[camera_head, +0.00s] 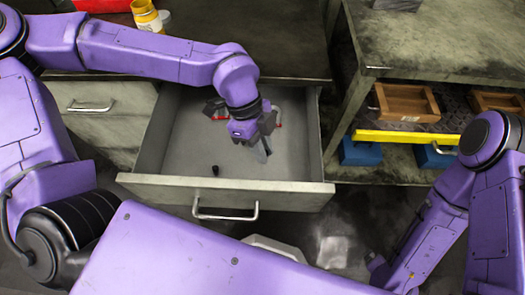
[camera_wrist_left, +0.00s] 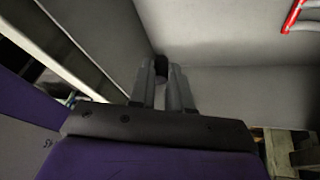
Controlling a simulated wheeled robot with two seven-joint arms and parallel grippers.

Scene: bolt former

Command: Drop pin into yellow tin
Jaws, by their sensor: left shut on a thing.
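My left gripper (camera_head: 263,150) is inside the open drawer, pointing down. In the left wrist view its two fingers (camera_wrist_left: 168,88) are closed together on a small dark piece, which looks like the pin (camera_wrist_left: 161,66), at their tips. In the head view the fingers mostly hide what they hold. The yellow tin (camera_head: 147,16) stands on the bench top at the upper left, well away from the gripper. My right arm shows at the right, but its gripper is out of view.
The drawer (camera_head: 150,140) is pulled out, its front panel towards me. A small black piece (camera_head: 215,170) and red-and-silver tools (camera_head: 276,110) lie in it. A red box (camera_head: 100,5) is by the tin. A yellow bar (camera_head: 405,138) and wooden trays (camera_head: 406,102) are at the right.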

